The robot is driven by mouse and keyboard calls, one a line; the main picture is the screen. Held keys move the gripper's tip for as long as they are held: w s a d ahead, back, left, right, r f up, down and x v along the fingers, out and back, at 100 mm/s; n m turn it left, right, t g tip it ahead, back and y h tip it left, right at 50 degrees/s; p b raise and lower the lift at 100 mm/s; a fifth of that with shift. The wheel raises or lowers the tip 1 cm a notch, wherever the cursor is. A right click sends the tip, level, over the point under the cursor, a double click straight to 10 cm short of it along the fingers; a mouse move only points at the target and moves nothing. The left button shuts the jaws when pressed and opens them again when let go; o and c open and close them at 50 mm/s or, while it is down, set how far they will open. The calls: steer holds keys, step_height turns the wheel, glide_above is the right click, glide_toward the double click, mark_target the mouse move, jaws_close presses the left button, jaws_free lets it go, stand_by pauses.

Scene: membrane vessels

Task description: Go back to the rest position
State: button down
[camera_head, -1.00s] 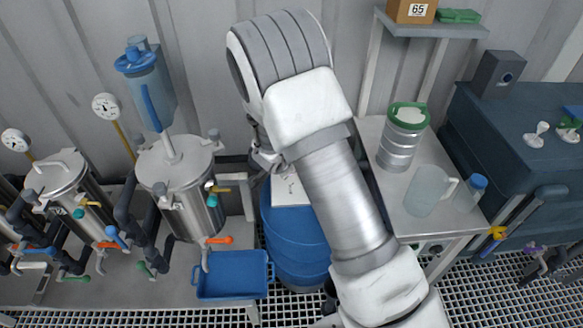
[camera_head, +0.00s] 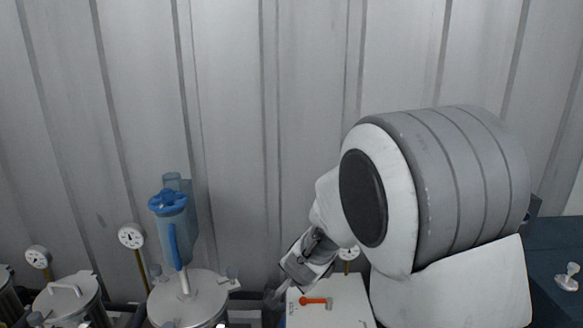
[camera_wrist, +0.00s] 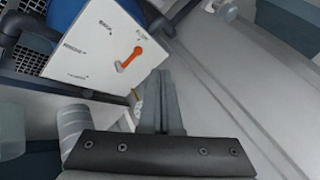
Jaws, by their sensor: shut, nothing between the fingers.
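My gripper (camera_head: 277,297) is at the lower middle of the head view, held low beside a white panel (camera_head: 350,312) with an orange lever (camera_head: 313,300). In the wrist view my gripper's fingers (camera_wrist: 161,98) are together with nothing between them. They point toward the panel (camera_wrist: 88,68) and its orange lever (camera_wrist: 130,58). I cannot tell how wide the gap between fingertips and panel is. My arm's large grey and white joint fills the right of the head view and hides what lies behind it.
Another vessel (camera_head: 70,300) and gauges (camera_head: 131,236) are farther left. A ribbed wall (camera_head: 240,120) runs behind. A dark blue unit (camera_head: 555,250) is at the right. The upper space is clear.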

steer(key=s+d+r+n+y, duration=0.1)
steer(key=s+d+r+n, duration=0.15)
steer(key=s+r, duration=0.4)
steer(key=s+d+r+n+y, duration=0.1)
steer(key=s+d+r+n, duration=0.15)
steer(key=s+r, duration=0.4)
steer(key=s+d+r+n+h, duration=0.1)
steer(key=s+d+n, duration=0.1)
steer(key=s+d, duration=0.2)
steer(key=s+d+r+n+g+h, duration=0.1)
steer(key=s+d, duration=0.3)
steer(key=s, duration=0.7)
steer(key=shift+d+r+n+g+h, duration=0.35)
steer(key=shift+r+n+h, duration=0.25)
steer(key=shift+h, duration=0.2)
